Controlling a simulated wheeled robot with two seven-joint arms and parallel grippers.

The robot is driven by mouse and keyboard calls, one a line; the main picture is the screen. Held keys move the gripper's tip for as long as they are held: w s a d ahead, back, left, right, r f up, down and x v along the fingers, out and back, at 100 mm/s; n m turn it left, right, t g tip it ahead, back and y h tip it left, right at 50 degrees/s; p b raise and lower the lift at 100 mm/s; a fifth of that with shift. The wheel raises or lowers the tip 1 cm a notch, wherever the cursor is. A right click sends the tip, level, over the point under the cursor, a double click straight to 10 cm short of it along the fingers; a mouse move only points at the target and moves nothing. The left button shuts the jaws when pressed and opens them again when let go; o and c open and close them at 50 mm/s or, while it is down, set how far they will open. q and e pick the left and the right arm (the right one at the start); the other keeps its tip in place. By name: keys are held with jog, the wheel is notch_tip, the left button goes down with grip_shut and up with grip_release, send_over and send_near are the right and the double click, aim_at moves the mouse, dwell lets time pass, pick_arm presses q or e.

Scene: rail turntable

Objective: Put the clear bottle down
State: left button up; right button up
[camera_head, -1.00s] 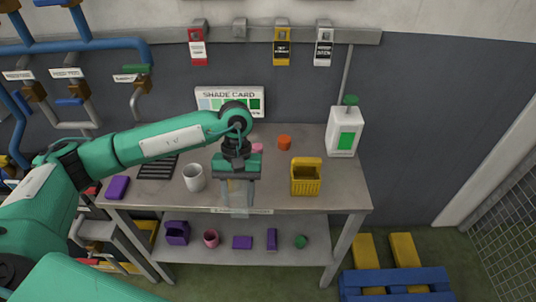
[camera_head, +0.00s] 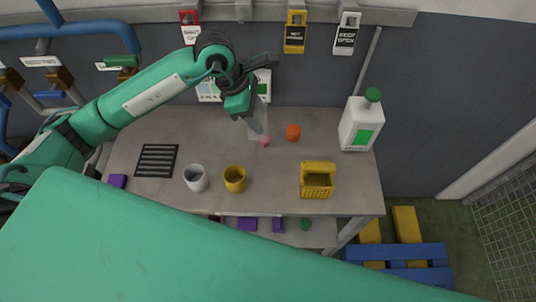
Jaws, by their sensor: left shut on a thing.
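The clear bottle (camera_head: 256,125) is see-through and pale, slightly tilted in the picture, in front of the shade card. My left gripper (camera_head: 254,103) is shut on its upper part and hides some of it. The bottle's lower end shows beside a small pink thing (camera_head: 264,142) near the back of the grey table (camera_head: 275,190). I cannot tell whether the bottle touches the tabletop. My right gripper is not in view.
A white mug (camera_head: 195,179), yellow cup (camera_head: 235,179) and yellow basket (camera_head: 317,183) stand nearer the front. An orange piece (camera_head: 293,132) and a white green-capped jug (camera_head: 360,125) are to the right. A black rack (camera_head: 157,160) lies left. The shade card (camera_head: 208,92) is behind.

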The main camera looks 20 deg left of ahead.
pick_arm(q)
jog(key=shift+w+r, duration=0.15)
jog(key=shift+w, duration=0.05)
jog(key=shift+f+n, duration=0.2)
jog(key=shift+n, duration=0.1)
jog(key=p, duration=0.7)
send_over(260, 168)
notch_tip(260, 168, down, 15)
jog(key=shift+f+p, duration=0.6)
jog(key=shift+f, duration=1.6)
jog(key=shift+f, duration=0.1)
jog(key=shift+f+b, duration=0.15)
jog(key=shift+b, duration=0.15)
jog(key=o, duration=0.9)
jog(key=shift+c, duration=0.2)
jog(key=shift+o, duration=0.7)
